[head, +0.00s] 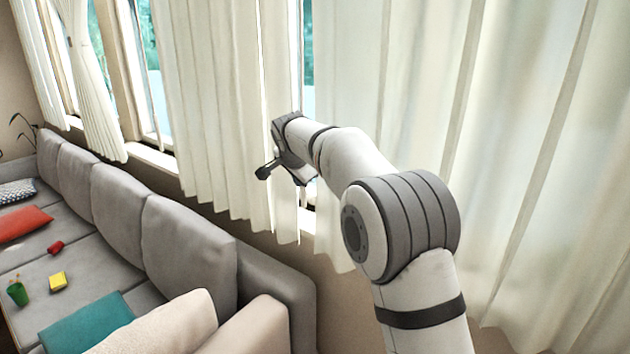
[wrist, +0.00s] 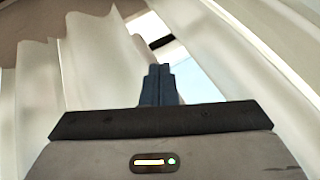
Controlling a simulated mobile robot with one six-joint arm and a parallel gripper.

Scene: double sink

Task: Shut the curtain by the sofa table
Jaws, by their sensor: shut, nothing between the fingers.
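White curtain panels hang along the window wall in the head view. The left panel (head: 208,110) is bunched in folds behind the sofa, and the right panel (head: 430,110) spreads widely to the right. A narrow gap between them shows the window (head: 308,65). My gripper (head: 303,179) is at this gap, beside the left panel's right edge. In the wrist view its dark blue fingers (wrist: 157,75) are together and empty, with the folded curtain (wrist: 95,60) to the left and pale cloth (wrist: 245,50) to the right. Whether the fingers touch cloth is unclear.
A grey sofa (head: 190,240) stands below the window at left, with a red cushion (head: 22,223), a teal cloth (head: 85,325), a yellow block (head: 58,281) and a green cup (head: 18,293). A tied curtain (head: 95,100) hangs farther left. My arm crosses before the right panel.

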